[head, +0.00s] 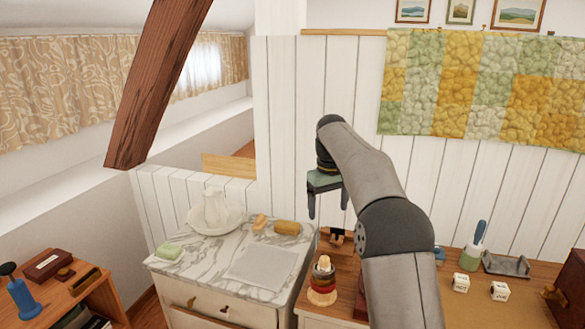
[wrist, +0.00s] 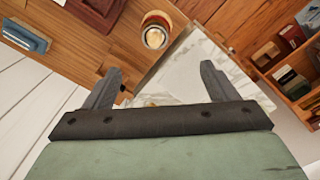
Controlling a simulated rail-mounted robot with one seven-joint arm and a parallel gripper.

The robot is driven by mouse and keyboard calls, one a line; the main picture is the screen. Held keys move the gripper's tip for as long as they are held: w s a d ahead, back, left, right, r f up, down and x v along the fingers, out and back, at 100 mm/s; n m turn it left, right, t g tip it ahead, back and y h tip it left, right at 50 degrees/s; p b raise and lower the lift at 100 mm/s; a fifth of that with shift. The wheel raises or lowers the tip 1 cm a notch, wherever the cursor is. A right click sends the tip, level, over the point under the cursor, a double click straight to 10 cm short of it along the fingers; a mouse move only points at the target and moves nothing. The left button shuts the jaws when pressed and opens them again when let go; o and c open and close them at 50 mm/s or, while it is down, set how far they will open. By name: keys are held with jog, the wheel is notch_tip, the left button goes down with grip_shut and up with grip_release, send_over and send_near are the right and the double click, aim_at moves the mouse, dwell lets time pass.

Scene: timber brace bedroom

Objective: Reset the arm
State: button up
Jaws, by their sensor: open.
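My gripper (head: 327,200) hangs from my raised arm in the head view, fingers pointing down, in front of the white plank wall. It is above the gap between the marble-topped washstand (head: 205,262) and the wooden desk (head: 515,310). In the wrist view my gripper (wrist: 155,85) shows two dark fingers spread wide with nothing between them. The fingers touch nothing. A stacking-ring toy (head: 322,282) stands on the desk below my gripper; it also shows in the wrist view (wrist: 155,32).
The marble holds a white jug in a basin (head: 215,212), a green soap (head: 169,251), a brown roll (head: 287,227) and a pale cloth (head: 261,264). The desk has two white dice (head: 499,291) and a brush holder (head: 472,257). A timber brace (head: 160,80) slants at left.

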jog(key=s+f+m, duration=0.3)
jog(key=s, duration=2.6)
jog(key=s+f+m, duration=0.1)
jog(key=s+f, duration=0.6)
jog(key=s, duration=0.5)
jog(key=shift+s+d+t, duration=0.25)
jog(key=shift+s+t, duration=0.05)
jog(key=shift+s, duration=0.05)
